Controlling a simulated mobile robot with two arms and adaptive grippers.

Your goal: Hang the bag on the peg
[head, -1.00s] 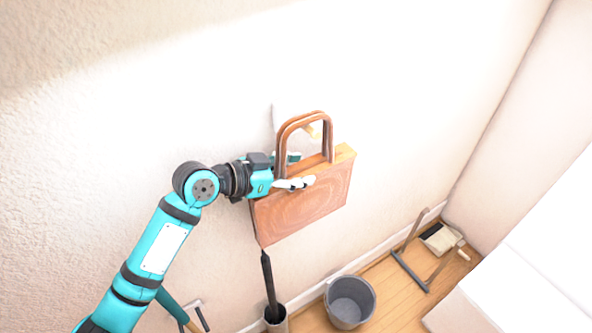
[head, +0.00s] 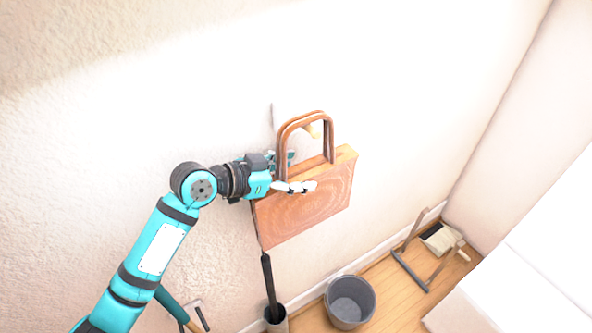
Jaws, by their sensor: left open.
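The bag (head: 306,207) is flat and brown with a wood-like grain and two arched handles. It is up against the pale wall, slightly tilted in the picture. My left gripper (head: 291,173) is open at the bag's upper left. One pale-tipped finger is in front of the bag and the other is partly hidden behind a handle. My right gripper is out of view.
A pale plate (head: 285,115) is on the wall behind the handles. On the floor below stand a grey bucket (head: 350,303), a dark-handled brush in a holder (head: 277,321) and a dustpan (head: 437,238). A white block-shaped piece of furniture (head: 530,262) fills the lower right.

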